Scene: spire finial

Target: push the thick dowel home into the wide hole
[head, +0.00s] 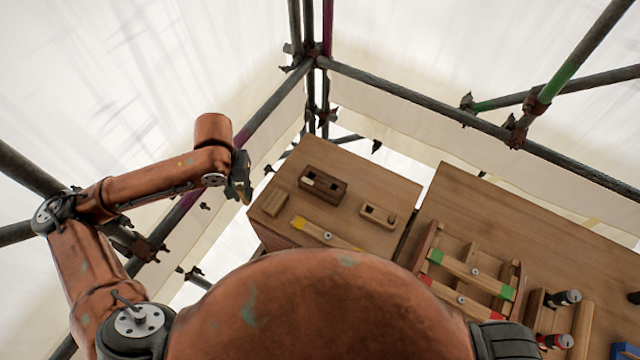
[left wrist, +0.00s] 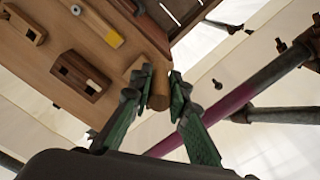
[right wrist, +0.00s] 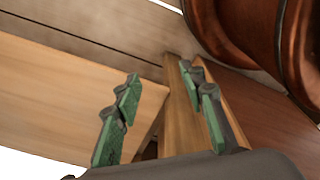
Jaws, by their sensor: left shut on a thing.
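My left gripper (head: 240,185) is out past the left edge of the table, high in the head view. In the left wrist view the left gripper (left wrist: 161,76) is shut on a short brown wooden dowel (left wrist: 159,100), whose round body shows between the green fingers. A dark wooden block (head: 323,186) with two openings lies on the table, apart from the dowel. It also shows in the left wrist view (left wrist: 80,75); one opening is dark, the other looks cream. My right gripper (right wrist: 165,82) is open, with nothing seen held.
A plain wooden block (head: 273,203) lies by the table's left edge. A smaller light block (head: 378,215) with an opening and a yellow-ended bar (head: 323,233) are nearby. A wooden rack with green- and red-ended bars (head: 472,272) stands on the right table. Scaffold poles surround the left arm.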

